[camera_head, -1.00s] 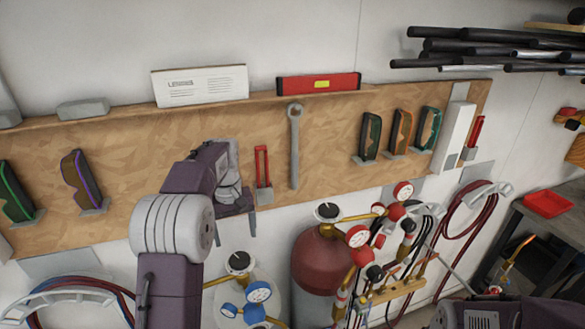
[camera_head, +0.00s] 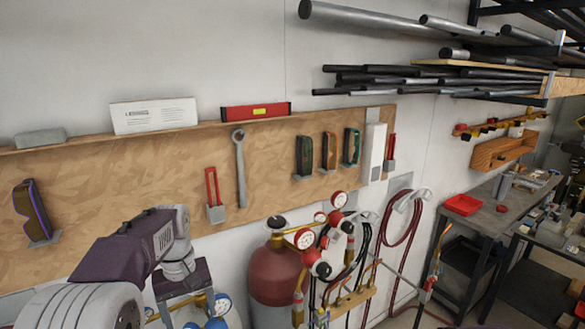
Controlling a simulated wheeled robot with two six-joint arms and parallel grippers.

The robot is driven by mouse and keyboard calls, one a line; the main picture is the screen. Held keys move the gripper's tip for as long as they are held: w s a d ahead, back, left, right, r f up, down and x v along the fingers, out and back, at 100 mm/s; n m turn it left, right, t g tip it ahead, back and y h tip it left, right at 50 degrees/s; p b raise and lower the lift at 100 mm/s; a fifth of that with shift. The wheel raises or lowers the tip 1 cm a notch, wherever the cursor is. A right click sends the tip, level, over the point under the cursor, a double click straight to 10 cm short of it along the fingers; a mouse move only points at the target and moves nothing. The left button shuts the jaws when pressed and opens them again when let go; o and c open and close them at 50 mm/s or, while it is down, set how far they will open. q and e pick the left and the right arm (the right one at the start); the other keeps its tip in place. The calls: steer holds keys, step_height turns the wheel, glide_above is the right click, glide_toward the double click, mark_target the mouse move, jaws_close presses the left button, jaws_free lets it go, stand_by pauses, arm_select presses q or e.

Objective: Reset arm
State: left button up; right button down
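My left arm comes in from the lower left in the head view, with a purple forearm and pale grey joints. My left gripper (camera_head: 186,297) is at the lower left, below the tool board and left of the red gas cylinder. Its fingers point down and are largely hidden, so I cannot tell whether it is open or shut. No held object can be made out. My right gripper is not in view.
A wooden tool board (camera_head: 110,180) holds a wrench (camera_head: 240,170) and goggles. A red gas cylinder (camera_head: 274,275) with gauges stands below it. Pipes (camera_head: 400,78) lie on a rack at upper right. A workbench (camera_head: 500,205) with a red tray (camera_head: 463,205) stands at right.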

arm_select(q)
steer(key=s+d+f+m+b, duration=0.2)
steer(key=s+f, duration=0.6)
steer(key=f, duration=0.1)
steer(key=s+d+f+m+t+b, duration=0.1)
steer(key=s+d+f+m+b, duration=0.1)
steer(key=s+f, duration=0.6)
steer(key=shift+s+d+f+m+b, duration=0.3)
steer(key=shift+d+f+m+b, duration=0.1)
steer(key=shift+d+f+m, duration=0.3)
steer(key=shift+w, duration=0.1)
steer(key=shift+a, duration=0.1)
